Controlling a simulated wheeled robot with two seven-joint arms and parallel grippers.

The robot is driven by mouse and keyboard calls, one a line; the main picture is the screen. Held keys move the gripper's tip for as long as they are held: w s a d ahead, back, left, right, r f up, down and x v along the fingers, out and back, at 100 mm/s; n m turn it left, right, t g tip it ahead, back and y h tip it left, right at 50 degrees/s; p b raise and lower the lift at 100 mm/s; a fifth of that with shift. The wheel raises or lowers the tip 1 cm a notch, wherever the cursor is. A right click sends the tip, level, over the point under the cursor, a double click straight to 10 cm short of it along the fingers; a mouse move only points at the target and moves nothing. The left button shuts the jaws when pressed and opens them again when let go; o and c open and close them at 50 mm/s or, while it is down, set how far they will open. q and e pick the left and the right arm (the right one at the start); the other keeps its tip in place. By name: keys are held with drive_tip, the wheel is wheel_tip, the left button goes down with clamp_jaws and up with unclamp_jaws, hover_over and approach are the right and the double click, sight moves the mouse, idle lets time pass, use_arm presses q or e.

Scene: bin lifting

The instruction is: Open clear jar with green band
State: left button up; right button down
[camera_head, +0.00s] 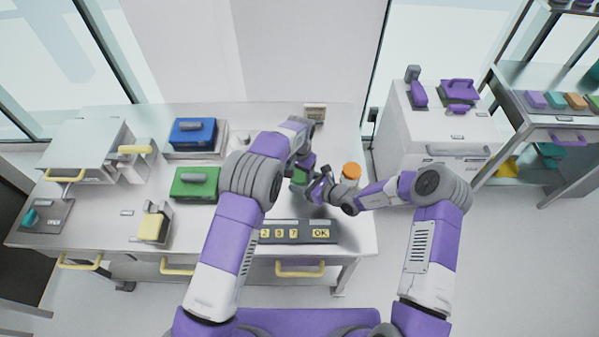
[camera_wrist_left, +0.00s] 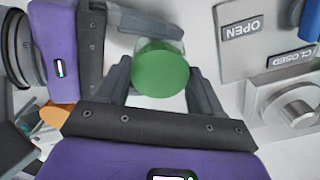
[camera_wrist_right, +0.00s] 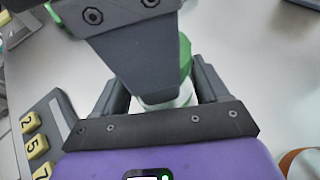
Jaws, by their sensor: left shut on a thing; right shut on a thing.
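The clear jar with the green band stands on the table at the right end; its green part (camera_head: 299,177) shows small between my two grippers in the head view. In the left wrist view its round green top (camera_wrist_left: 160,78) lies between the fingers of my left gripper (camera_wrist_left: 160,70), which is shut on it. In the right wrist view the pale, clear lower body (camera_wrist_right: 168,103) sits between the fingers of my right gripper (camera_wrist_right: 165,95), shut on the jar. My left gripper hides much of the jar there. Whether the lid has turned cannot be told.
A jar with an orange lid (camera_head: 350,171) stands just right of my grippers. A keypad panel (camera_head: 300,232) lies in front. Green (camera_head: 194,183) and blue (camera_head: 192,133) boxes stand to the left. A small box (camera_head: 315,112) is at the back edge.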

sight(300, 175)
use_arm(q)
drive_tip(key=shift+r, duration=0.2)
idle(0.5)
drive_tip(key=shift+r, duration=0.95)
drive_tip(key=shift+r, duration=2)
use_arm(e)
unclamp_jaws()
